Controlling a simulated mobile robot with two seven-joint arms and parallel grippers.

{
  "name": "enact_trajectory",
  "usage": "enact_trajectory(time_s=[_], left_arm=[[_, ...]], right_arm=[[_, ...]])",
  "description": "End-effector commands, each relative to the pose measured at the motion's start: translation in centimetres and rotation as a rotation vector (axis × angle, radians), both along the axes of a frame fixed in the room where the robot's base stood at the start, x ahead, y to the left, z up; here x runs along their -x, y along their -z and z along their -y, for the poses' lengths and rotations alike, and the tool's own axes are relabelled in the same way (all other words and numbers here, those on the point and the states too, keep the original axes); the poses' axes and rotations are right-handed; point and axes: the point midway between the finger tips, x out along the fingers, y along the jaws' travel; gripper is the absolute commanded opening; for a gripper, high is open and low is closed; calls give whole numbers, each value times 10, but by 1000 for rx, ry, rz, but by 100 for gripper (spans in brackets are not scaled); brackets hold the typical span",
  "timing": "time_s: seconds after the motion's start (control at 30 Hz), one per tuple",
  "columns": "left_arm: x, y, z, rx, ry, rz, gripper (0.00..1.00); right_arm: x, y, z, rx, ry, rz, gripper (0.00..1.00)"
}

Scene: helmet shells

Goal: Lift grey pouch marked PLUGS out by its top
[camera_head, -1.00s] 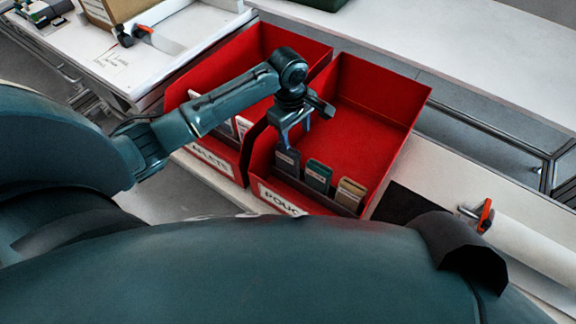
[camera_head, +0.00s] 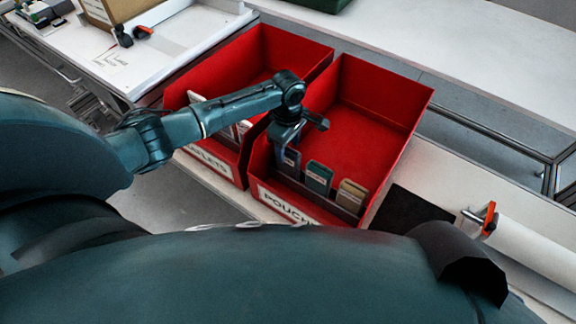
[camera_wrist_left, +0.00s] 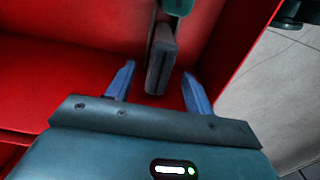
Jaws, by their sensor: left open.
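The grey pouch (camera_head: 291,160) stands upright at the left end of a row at the front of the red bin labelled POUCH (camera_head: 420,112); its lettering is too small to read. My left gripper (camera_head: 287,154) is open above it, reaching down into the bin, and partly hides it. In the left wrist view the grey pouch's narrow top (camera_wrist_left: 161,66) lies between the two blue fingers (camera_wrist_left: 158,72), with a gap on each side. My right gripper is not in view.
A green pouch (camera_head: 318,177) and a tan pouch (camera_head: 352,195) stand to the right of the grey one. A second red bin (camera_head: 240,62) stands to the left. The back of the POUCH bin is empty.

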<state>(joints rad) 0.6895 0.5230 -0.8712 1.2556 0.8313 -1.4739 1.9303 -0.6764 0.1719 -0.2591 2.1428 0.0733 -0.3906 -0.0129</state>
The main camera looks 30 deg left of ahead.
Motion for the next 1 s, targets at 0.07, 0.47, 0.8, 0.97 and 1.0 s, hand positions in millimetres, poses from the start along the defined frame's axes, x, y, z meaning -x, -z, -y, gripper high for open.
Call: enact_trajectory(time_s=[0.07, 0.47, 0.8, 0.97, 1.0], left_arm=[[0, 13, 0, 0, -1, -1, 53], [0, 23, 0, 0, 1, 1, 49], [0, 23, 0, 0, 1, 1, 22], [0, 23, 0, 0, 1, 1, 9], [0, 23, 0, 0, 1, 1, 5]], right_arm=[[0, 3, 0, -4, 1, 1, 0], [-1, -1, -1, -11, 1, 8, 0], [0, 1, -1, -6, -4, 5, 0], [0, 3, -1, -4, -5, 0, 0], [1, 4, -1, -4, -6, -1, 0]])
